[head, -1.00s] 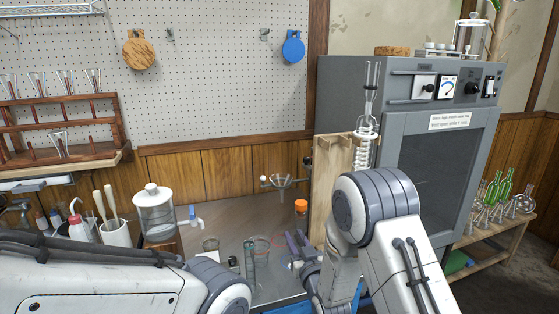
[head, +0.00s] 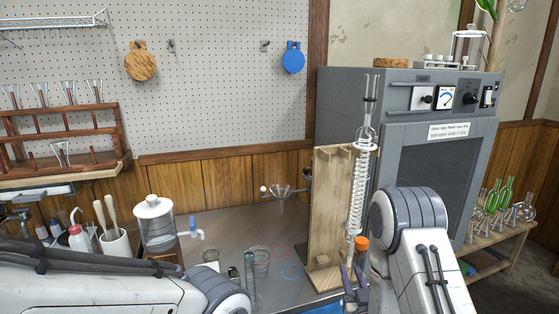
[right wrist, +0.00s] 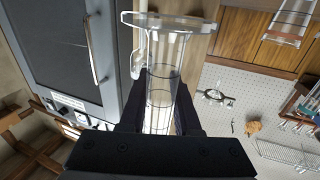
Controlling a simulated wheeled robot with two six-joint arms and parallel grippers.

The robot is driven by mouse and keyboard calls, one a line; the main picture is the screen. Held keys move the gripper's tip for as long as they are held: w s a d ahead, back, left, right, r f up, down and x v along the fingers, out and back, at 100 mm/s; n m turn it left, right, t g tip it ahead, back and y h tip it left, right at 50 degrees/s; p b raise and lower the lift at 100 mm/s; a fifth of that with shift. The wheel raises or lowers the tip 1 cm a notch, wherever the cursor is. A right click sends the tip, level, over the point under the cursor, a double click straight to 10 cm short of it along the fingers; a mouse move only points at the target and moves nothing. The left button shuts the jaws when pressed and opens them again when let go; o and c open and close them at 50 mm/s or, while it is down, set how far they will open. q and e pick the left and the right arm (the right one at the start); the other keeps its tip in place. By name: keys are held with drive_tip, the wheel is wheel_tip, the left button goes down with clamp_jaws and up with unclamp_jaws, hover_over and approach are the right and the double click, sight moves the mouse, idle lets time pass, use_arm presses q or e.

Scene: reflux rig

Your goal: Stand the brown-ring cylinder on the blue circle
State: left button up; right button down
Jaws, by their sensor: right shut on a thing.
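My right gripper (head: 352,283) is low in the head view, right of the wooden stand. It also shows in the right wrist view (right wrist: 160,120), shut around a clear glass cylinder (right wrist: 168,75) with dark lines and a wide foot. Most of the cylinder is hidden there.
Clear glassware (head: 249,272) stands left of the circles. The wooden stand (head: 328,220) with a coiled glass condenser (head: 357,195) rises close by the right gripper. A grey oven (head: 440,160) stands behind it.

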sight(357, 239)
wheel_tip(357, 239, up, 11)
drive_tip(key=p, duration=1.1)
drive_tip(key=shift+r, duration=0.2)
drive_tip(key=shift+w+f, duration=0.1)
drive_tip(key=w+a+f+n+y+b, duration=0.2)
drive_tip(key=a+b, duration=0.4)
drive_tip(key=a, duration=0.3)
drive_tip(key=w+a+f+n+g+y+b, duration=0.1)
drive_tip(key=w+a+f+y+b, duration=0.3)
drive_tip(key=a, duration=0.5)
drive_tip(key=shift+w+a+f+n+b, duration=0.4)
drive_tip(key=shift+w+f+n+b, duration=0.15)
drive_tip(key=shift+w+b, duration=0.65)
drive_tip(key=shift+f, duration=0.1)
wheel_tip(357, 239, down, 10)
drive_tip(key=shift+r+b, duration=0.25)
drive_tip(key=shift+b, duration=0.15)
